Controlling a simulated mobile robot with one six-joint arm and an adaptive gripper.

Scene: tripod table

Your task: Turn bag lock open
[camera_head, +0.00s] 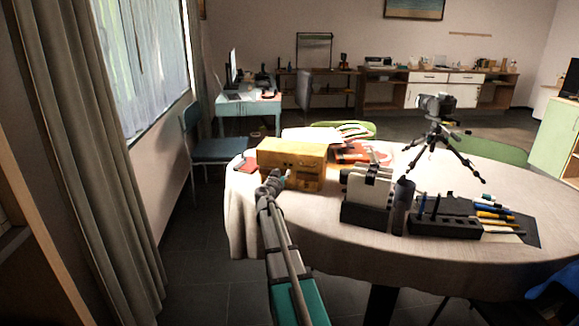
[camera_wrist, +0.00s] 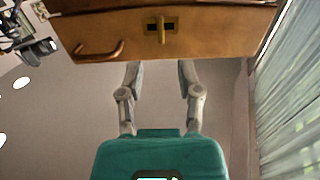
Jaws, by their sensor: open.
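A tan-brown bag (camera_head: 285,150) stands at the left end of the table (camera_head: 330,225), its front towards my gripper (camera_head: 279,178). In the wrist view the bag (camera_wrist: 215,30) fills the top. A brass lock (camera_wrist: 161,27) with a dark slot and a raised upright bar sits on its face. A curved brown handle (camera_wrist: 100,51) lies left of the lock. My gripper (camera_wrist: 161,72) is open and empty. Its two fingers point at the bag and straddle the line of the lock. Whether the fingertips touch the bag cannot be told.
A holder with white items (camera_head: 365,190), a dark cylinder (camera_head: 402,192) and a black pen holder (camera_head: 445,226) stand right of the bag. A camera on a tripod (camera_head: 437,130) stands farther back. Papers (camera_head: 312,135) lie behind the bag. A curtain (camera_head: 90,130) hangs at left.

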